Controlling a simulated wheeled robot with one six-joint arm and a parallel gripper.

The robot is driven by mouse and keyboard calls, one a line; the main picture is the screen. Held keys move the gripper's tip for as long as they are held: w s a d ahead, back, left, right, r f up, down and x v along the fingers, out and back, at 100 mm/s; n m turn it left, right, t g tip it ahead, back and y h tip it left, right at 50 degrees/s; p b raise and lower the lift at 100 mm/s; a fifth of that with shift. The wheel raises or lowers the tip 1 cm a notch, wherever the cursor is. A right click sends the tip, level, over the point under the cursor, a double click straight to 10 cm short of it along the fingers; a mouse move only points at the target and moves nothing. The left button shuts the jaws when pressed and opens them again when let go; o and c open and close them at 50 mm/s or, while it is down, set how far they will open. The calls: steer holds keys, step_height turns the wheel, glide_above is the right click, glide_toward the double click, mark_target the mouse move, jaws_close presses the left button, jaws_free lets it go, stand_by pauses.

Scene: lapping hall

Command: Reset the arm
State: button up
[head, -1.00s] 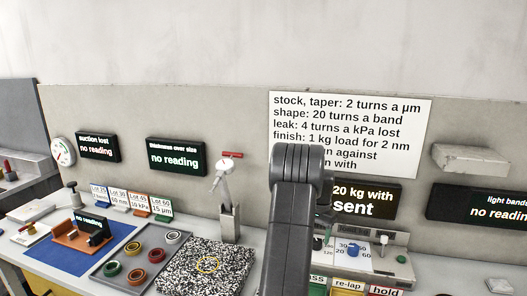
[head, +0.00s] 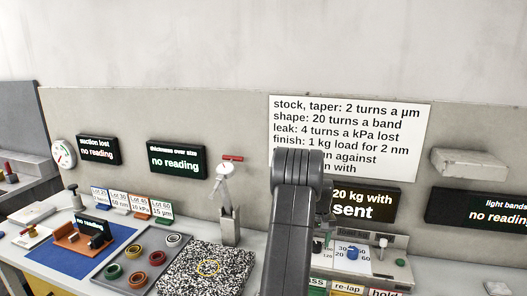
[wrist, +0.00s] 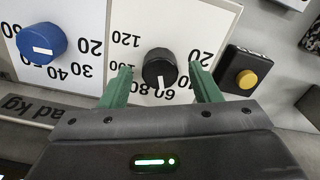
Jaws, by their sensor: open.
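My arm stands in front of the bench in the head view, and it hides part of the control panel and the wall sign. My gripper (wrist: 165,88) shows in the wrist view with its two green fingers apart and nothing held. A black knob (wrist: 160,68) on a white dial plate lies between and just beyond the fingertips. I cannot tell whether the fingers touch it. A blue knob (wrist: 41,44) on another dial is to the left, and a yellow button (wrist: 246,79) on a black box is to the right.
On the bench are a speckled plate (head: 205,268), a grey tray (head: 118,268) with several coloured rings, a blue mat (head: 60,255) and a stand (head: 230,222) with a red-topped tool. Dark displays (head: 176,158) and a white sign (head: 400,120) hang on the wall.

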steer(key=n+p, duration=0.1)
steer(key=n, duration=0.3)
steer(key=shift+r+n, duration=0.1)
steer(key=shift+n, duration=0.3)
steer(key=n+p, duration=0.2)
steer(key=n, duration=0.2)
steer(key=shift+n, duration=0.4)
